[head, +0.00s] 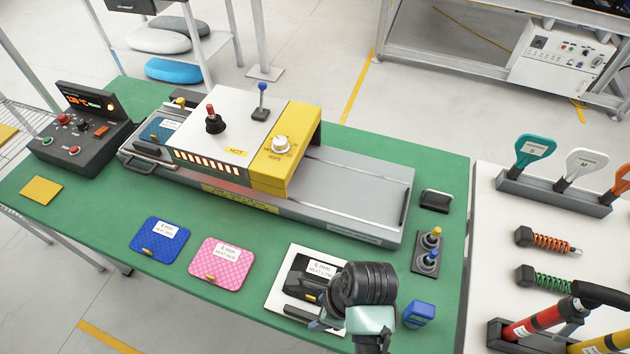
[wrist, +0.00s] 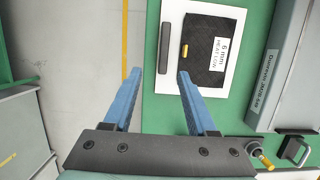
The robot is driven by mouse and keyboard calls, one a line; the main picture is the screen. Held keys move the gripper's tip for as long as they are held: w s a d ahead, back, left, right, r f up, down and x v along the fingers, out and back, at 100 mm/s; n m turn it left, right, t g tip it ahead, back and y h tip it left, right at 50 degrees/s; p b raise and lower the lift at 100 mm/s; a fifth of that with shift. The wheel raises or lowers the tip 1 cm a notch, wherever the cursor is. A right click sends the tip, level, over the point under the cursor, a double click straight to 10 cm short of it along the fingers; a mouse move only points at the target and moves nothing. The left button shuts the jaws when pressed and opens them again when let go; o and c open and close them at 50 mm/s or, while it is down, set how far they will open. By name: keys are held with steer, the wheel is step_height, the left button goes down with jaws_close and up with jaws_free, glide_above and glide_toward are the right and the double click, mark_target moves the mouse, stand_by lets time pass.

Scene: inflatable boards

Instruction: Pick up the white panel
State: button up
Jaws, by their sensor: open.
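The white panel (head: 276,292) lies flat near the front edge of the green table, with a black textured piece (head: 299,277) labelled "6 mm HEAT LOW" on it. In the wrist view the white panel (wrist: 212,7) shows as a rim around the black piece. A dark bar (wrist: 166,46) sits along its front edge. My gripper (wrist: 159,73) is open and empty, its blue fingers apart beside that edge. The right fingertip appears over the panel and the left one over the floor side. In the head view my arm hides the panel's right part.
A blue pad (head: 158,248) and a pink pad (head: 222,272) lie left of the panel. The grey and yellow machine (head: 355,195) stands behind. A small blue block (head: 418,314) and a knob plate (head: 428,258) are to the right. Green table is bare between them.

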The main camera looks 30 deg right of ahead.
mark_target(304, 314)
steer(key=x, duration=0.7)
steer(key=w+x, duration=0.1)
steer(key=x, duration=0.3)
steer(key=shift+d+r+p, duration=0.1)
steer(key=shift+r+p, duration=0.05)
steer(key=shift+p, duration=0.15)
jaws_close()
steer(key=shift+r, duration=0.1)
stand_by(0.9)
